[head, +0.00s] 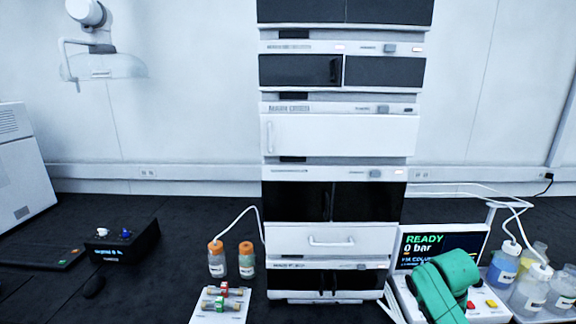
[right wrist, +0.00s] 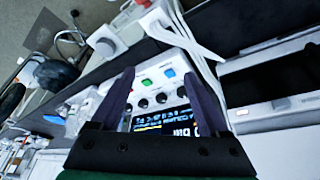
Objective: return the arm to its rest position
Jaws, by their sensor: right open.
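My right arm (head: 445,288) shows as a green link at the lower right of the head view, in front of the small display unit. Its fingers cannot be made out there. In the right wrist view my right gripper (right wrist: 160,82) is open, with two dark fingers apart and nothing seen between them but the background. Beyond the fingers is a white panel with coloured buttons and a screen (right wrist: 168,121). Whether the fingers touch the panel cannot be told. My left gripper is not in view.
The chromatography stack (head: 340,136) stands in the middle. Right of it are the READY display (head: 420,242), tubing and several bottles (head: 503,265). Two orange-capped bottles (head: 217,262) and a white plate (head: 201,309) with small parts are at left. The dark bench (head: 170,285) has free room at left.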

